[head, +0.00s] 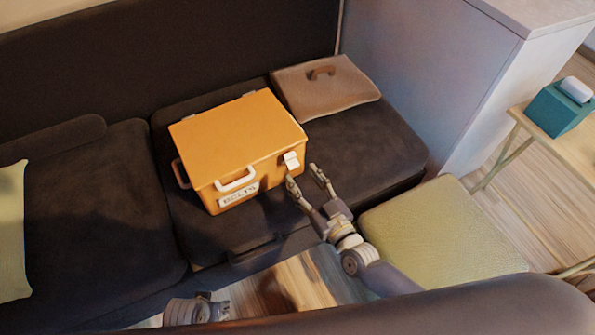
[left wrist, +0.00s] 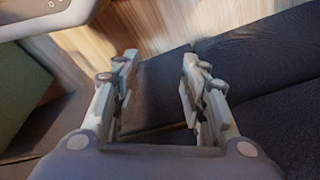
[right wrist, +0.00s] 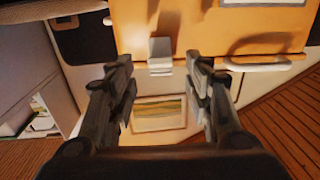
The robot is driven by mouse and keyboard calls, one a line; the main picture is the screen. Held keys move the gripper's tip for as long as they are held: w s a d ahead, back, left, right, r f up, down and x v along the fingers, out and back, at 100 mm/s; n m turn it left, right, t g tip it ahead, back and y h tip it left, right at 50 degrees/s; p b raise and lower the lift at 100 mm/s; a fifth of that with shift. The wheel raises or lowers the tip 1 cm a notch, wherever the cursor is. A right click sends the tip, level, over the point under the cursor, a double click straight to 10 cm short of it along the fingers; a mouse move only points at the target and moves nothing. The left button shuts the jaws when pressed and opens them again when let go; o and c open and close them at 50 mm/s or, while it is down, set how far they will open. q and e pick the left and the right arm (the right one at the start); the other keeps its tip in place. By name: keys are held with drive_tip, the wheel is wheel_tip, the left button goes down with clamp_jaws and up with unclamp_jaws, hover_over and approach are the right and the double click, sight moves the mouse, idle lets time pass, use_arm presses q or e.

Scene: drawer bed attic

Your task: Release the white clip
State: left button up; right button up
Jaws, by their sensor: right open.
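The white clip (head: 291,161) is on the right part of the orange box's front side, near its top edge. The orange box (head: 235,140) stands on the dark sofa seat with its lid down. My right gripper (head: 305,179) is open and empty in front of the clip. In the right wrist view the clip (right wrist: 160,50) lies beyond the gap between the two fingertips (right wrist: 158,72), and no finger visibly touches it. My left gripper (left wrist: 157,70) is open and empty, low in front of the sofa; it only partly shows at the head view's bottom edge (head: 212,300).
A white handle (head: 236,181) and a label (head: 239,195) are on the box's front. A brown folded item (head: 325,88) lies behind it. A yellow-green cushioned seat (head: 440,232) is right of my right arm. A side table (head: 565,140) with a teal box stands farther right.

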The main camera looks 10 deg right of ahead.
sight(291, 164)
use_arm(q)
drive_tip(key=shift+w+r, duration=0.3)
drive_tip(key=shift+r, duration=0.65)
use_arm(e)
drive_tip(key=x, duration=0.3)
drive_tip(key=shift+w+a, duration=0.1)
drive_tip(key=shift+w, duration=0.2)
drive_tip(key=c, duration=1.1)
use_arm(q)
drive_tip(key=shift+b, duration=0.35)
